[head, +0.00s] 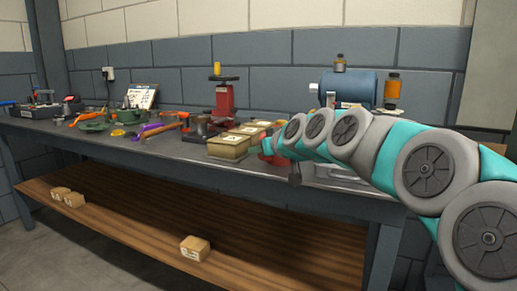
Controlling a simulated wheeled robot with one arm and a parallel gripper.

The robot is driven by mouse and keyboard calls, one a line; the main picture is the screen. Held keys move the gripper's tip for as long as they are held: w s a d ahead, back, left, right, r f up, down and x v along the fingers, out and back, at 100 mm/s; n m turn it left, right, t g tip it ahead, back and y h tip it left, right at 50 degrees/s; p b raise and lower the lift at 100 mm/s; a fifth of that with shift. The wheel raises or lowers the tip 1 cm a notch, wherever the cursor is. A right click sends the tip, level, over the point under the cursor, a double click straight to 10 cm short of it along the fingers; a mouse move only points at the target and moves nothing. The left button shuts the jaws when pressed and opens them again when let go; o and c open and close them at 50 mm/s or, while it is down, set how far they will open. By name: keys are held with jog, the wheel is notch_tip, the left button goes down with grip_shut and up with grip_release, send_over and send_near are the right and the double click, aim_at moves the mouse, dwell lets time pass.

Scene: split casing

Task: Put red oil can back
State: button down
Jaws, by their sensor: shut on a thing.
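My arm reaches in from the right, and its end, my gripper (277,148), is over the front part of the workbench in the head view. The fingers are mostly hidden by the arm links. A small red thing (267,147), which looks like the red oil can, shows right at the arm's end, and my gripper is shut on it. Most of it is hidden, so its tilt and whether it touches the bench cannot be told.
Cardboard boxes (228,147) stand just left of my gripper. A red press (223,98) and a blue machine (350,88) stand behind. Tools and a green part (93,122) lie on the left of the bench (185,152). Small boxes (195,247) sit on the lower shelf.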

jog(key=c, duration=0.9)
grip_release()
jog(key=shift+o, duration=0.2)
jog(key=shift+r, duration=0.2)
jog(key=shift+s+d, duration=0.2)
jog(key=shift+s, duration=0.05)
jog(key=b+v, duration=0.1)
jog(key=v, duration=1)
jog(key=shift+s, duration=0.2)
